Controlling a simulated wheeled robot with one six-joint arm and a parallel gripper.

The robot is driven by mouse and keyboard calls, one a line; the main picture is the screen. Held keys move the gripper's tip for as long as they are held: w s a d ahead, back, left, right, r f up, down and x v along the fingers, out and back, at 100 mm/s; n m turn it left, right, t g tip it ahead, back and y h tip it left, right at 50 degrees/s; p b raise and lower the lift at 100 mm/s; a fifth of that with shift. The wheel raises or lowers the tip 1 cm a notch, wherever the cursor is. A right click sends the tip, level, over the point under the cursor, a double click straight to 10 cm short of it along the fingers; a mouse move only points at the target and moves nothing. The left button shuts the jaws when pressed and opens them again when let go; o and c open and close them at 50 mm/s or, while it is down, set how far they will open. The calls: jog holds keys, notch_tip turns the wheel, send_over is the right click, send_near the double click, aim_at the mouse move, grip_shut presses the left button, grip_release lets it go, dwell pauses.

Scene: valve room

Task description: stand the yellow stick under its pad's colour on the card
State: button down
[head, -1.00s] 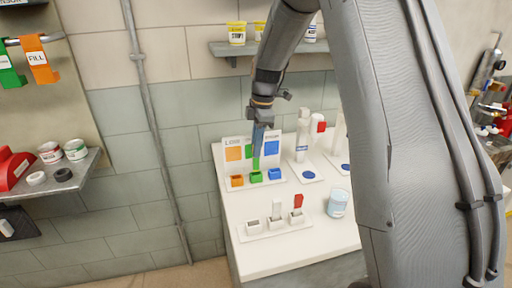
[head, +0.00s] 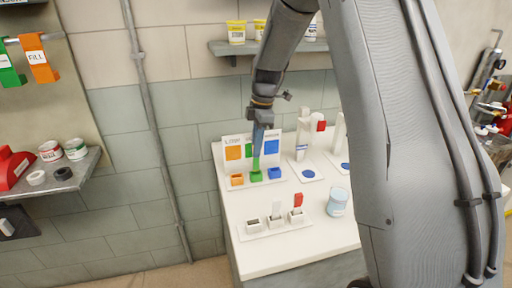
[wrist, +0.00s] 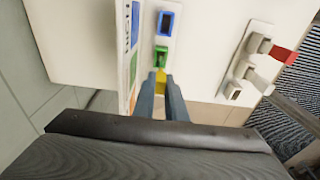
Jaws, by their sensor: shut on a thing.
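My gripper (head: 258,153) points down over the green holder (head: 256,176), in front of the upright card (head: 240,140). In the wrist view its fingers (wrist: 161,84) are shut on the yellow stick (wrist: 160,77), which shows as a short yellow piece beside the green holder (wrist: 161,56). I cannot tell whether the stick's lower end is inside it. The card bears orange (head: 233,153), green and blue (head: 271,147) squares; the gripper partly covers the green one. An orange holder (head: 237,180) and a blue holder (head: 274,173) stand either side of the green one.
A white rack (head: 275,229) at the front of the white bench (head: 275,262) holds a white stick (head: 277,209) and a red stick (head: 298,199); its left slot is empty. A pale blue tub (head: 337,203) and plates with blue pads (head: 308,173) are at the right.

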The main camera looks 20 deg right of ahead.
jog(key=b, duration=0.2)
send_over(256, 171)
jog(key=shift+w+f, duration=0.1)
jog(key=shift+f, duration=2.05)
dwell(1.3)
jog(key=c, duration=1.7)
grip_release()
